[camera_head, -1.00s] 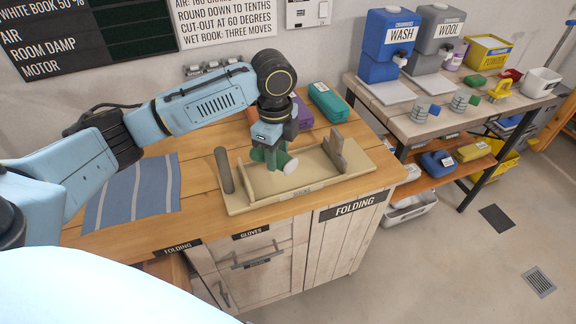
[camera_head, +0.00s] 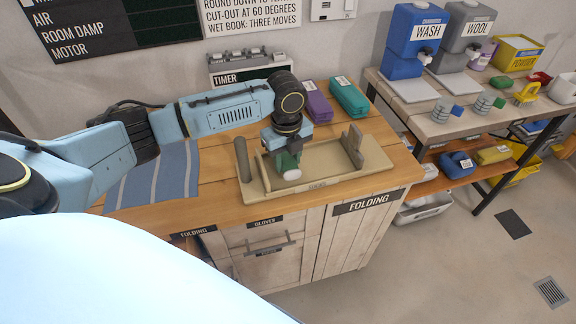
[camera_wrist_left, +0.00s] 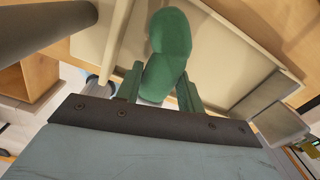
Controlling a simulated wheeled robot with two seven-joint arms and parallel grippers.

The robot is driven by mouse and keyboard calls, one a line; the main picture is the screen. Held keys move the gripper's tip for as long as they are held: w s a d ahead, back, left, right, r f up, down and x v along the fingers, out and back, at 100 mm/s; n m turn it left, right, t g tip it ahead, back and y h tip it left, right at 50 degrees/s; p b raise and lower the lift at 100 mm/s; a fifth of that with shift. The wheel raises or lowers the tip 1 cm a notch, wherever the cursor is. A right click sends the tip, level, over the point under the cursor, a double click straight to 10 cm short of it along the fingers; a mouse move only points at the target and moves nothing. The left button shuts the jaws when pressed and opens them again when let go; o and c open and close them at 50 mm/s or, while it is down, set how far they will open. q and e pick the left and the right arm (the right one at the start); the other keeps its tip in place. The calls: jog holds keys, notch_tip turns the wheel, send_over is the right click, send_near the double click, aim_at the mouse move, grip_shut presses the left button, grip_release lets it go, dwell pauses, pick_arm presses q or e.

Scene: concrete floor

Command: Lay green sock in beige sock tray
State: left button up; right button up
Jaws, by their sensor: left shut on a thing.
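The beige sock tray (camera_head: 330,180) lies on the wooden folding counter, with a grey post at its left and an upright block at its right. My left gripper (camera_head: 287,163) is shut on the green sock (camera_head: 291,173), over the left part of the tray. The sock's pale end shows below the fingers in the head view. In the left wrist view the green sock (camera_wrist_left: 167,55) lies between the two green fingers, with the beige tray (camera_wrist_left: 225,60) behind it. I cannot tell whether the sock touches the tray floor. My right gripper is not in view.
A striped blue cloth (camera_head: 155,178) lies left of the tray. A purple case (camera_head: 318,105) and a teal case (camera_head: 349,97) stand behind it, near a timer panel (camera_head: 240,70). A side table (camera_head: 450,120) holding wash and wool dispensers stands at right.

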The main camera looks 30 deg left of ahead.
aim_at(287, 160)
pick_arm(q)
jog(key=shift+f, duration=1.25)
jog(key=shift+f, duration=0.15)
jog(key=o, duration=1)
jog(key=shift+c, duration=0.2)
notch_tip(287, 160, up, 12)
jog(key=shift+r+p, duration=0.15)
jog(key=shift+p, duration=0.65)
